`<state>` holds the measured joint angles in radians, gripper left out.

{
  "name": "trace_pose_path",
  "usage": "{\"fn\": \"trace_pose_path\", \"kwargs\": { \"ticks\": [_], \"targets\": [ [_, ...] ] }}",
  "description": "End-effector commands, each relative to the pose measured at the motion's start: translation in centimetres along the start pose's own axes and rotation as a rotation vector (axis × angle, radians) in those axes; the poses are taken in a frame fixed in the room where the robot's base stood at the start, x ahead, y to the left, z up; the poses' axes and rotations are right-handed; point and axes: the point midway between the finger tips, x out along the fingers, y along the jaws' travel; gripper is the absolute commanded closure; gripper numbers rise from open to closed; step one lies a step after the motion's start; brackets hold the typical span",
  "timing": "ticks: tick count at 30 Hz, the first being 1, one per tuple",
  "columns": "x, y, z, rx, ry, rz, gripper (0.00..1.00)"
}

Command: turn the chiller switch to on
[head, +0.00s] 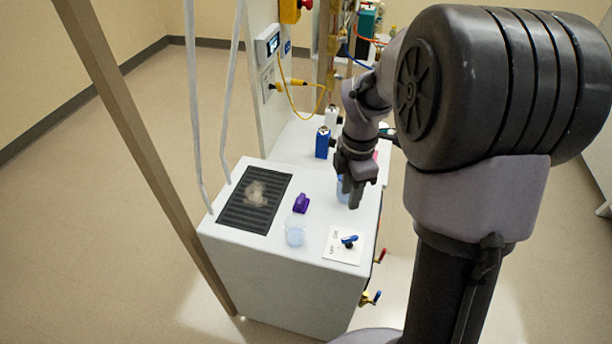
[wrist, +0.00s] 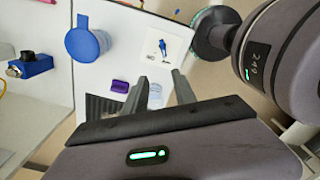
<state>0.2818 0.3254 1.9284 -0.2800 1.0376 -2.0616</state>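The chiller is a white box (head: 270,280) with a flat top. Near its front right corner is a white labelled plate (head: 336,254) bearing a blue switch handle (head: 349,240). The switch also shows in the wrist view (wrist: 163,47); its label is too small to read. My gripper (head: 352,200) points down above the chiller top, behind the switch and apart from it. In the wrist view its two fingers (wrist: 159,78) stand apart with nothing clearly held between them.
A clear beaker (head: 296,232) and a purple object (head: 301,203) stand left of the switch. A dark grille (head: 246,212) lies at left. Red-handled (head: 381,255) and blue-handled valves (head: 373,298) stick out at the right side.

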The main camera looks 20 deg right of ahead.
Motion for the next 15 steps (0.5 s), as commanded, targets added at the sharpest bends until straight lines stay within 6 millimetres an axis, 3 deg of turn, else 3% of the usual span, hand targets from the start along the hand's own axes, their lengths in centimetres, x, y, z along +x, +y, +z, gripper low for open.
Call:
{"fn": "trace_pose_path", "kwargs": {
  "ticks": [9,15],
  "targets": [
    [9.4,-0.2,-0.1,0.0,0.002,-0.004,0.67],
    [14.6,-0.1,-0.1,0.002,0.002,-0.003,0.67]
  ]
}}
